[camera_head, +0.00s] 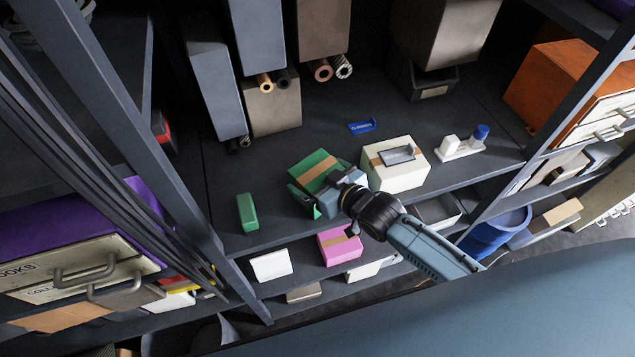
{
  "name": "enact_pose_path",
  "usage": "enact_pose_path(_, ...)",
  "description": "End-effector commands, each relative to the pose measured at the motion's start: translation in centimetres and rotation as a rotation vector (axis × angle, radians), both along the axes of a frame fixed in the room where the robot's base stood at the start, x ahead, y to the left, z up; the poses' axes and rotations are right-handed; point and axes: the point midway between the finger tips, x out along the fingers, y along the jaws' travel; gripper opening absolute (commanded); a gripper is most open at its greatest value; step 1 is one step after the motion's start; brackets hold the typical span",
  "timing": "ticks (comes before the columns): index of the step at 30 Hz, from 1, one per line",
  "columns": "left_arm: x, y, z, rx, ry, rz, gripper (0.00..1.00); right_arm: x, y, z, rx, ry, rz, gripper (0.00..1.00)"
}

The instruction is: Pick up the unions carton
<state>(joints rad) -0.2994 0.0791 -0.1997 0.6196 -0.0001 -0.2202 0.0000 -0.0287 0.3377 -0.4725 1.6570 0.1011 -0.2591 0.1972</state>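Three taped cartons show in the head view, and I cannot read a label that tells which one is the unions carton. A green carton (312,168) with a brown tape band is on the shelf. My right gripper (318,192) is right at its near side and partly covers it. I cannot tell whether the fingers are open around the carton or shut on it. A pink carton (338,252) with tape is on the level below. My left gripper is not in view.
A small green box (247,212) lies left of the green carton. A blue label holder (361,126) lies behind. Shelf uprights (180,160) bound the bay on the left. Tall grey boxes (215,85) stand at the back.

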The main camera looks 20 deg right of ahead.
Motion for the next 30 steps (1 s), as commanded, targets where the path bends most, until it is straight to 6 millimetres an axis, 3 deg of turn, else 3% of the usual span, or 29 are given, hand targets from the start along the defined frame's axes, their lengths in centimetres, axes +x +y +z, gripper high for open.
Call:
enact_pose_path(2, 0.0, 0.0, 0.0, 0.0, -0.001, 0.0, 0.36, 0.0, 0.0, 0.0, 0.0, 0.0, 0.0, 0.91)
enact_pose_path(9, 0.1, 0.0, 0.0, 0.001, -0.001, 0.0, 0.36, 0.0, 0.0, 0.0, 0.0, 0.0, 0.0, 0.59)
enact_pose_path(19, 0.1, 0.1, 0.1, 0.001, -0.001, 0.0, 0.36, 0.0, 0.0, 0.9, 0.001, -0.005, 0.0, 0.59)
enact_pose_path(30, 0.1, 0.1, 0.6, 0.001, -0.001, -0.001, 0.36, 0.0, 0.0, 7.8, 0.0, -0.006, 0.002, 0.59)
